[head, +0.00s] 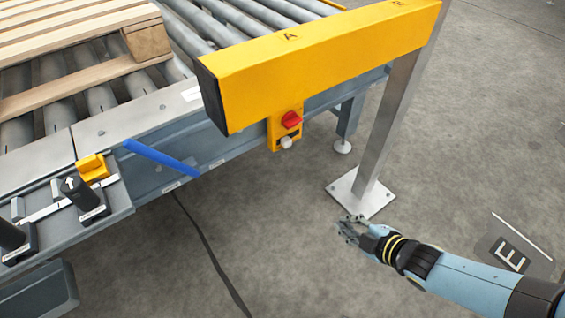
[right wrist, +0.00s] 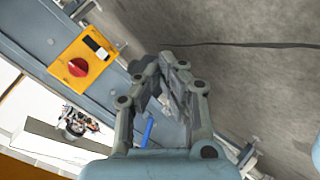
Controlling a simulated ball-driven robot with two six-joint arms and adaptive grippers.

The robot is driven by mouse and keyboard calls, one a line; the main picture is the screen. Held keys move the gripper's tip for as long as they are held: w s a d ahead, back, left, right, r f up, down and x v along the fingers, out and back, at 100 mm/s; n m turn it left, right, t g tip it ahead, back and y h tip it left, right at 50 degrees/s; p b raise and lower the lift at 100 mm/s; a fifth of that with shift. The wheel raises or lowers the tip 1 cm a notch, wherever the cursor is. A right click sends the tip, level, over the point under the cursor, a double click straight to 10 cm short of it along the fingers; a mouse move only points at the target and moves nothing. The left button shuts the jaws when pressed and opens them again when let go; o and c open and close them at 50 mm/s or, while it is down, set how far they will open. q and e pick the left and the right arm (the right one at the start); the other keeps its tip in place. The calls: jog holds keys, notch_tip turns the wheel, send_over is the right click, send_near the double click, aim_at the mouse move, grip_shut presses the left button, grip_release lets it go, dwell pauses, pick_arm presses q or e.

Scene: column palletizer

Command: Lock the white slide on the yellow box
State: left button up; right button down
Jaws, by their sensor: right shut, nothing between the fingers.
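The yellow box (head: 276,133) is on the side of the conveyor frame, under the end of the large yellow beam. It bears a red knob (head: 291,119) and, below that, the white slide (head: 286,143) at a dark slot. In the right wrist view the yellow box (right wrist: 66,57) is left of my fingers, with the red knob (right wrist: 78,67) and the white slide (right wrist: 102,53) at one end of its black slot. My right gripper (head: 348,229) is shut and empty, apart from the box, below and right of it in the head view. My left gripper is out of view.
The yellow beam (head: 320,65) overhangs the box, carried by a grey post (head: 385,125) on a floor plate. A blue bar (head: 160,158) sticks out from the conveyor side. A wooden pallet (head: 75,45) lies on the rollers. The floor between gripper and box is clear.

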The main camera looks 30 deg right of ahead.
pick_arm(q)
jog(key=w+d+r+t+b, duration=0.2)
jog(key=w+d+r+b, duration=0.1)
jog(key=b, duration=1.5)
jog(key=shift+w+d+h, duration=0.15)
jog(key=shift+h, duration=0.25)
pick_arm(e)
jog(key=w+a+r+n+t+y, duration=0.1)
jog(key=w+n+t+y, duration=0.4)
jog(key=w+n, duration=0.6)
jog(key=w+r+y, duration=0.1)
jog(key=w, duration=0.5)
jog(key=shift+a+y, duration=0.4)
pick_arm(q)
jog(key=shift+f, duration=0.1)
pick_arm(e)
jog(key=shift+w, duration=0.1)
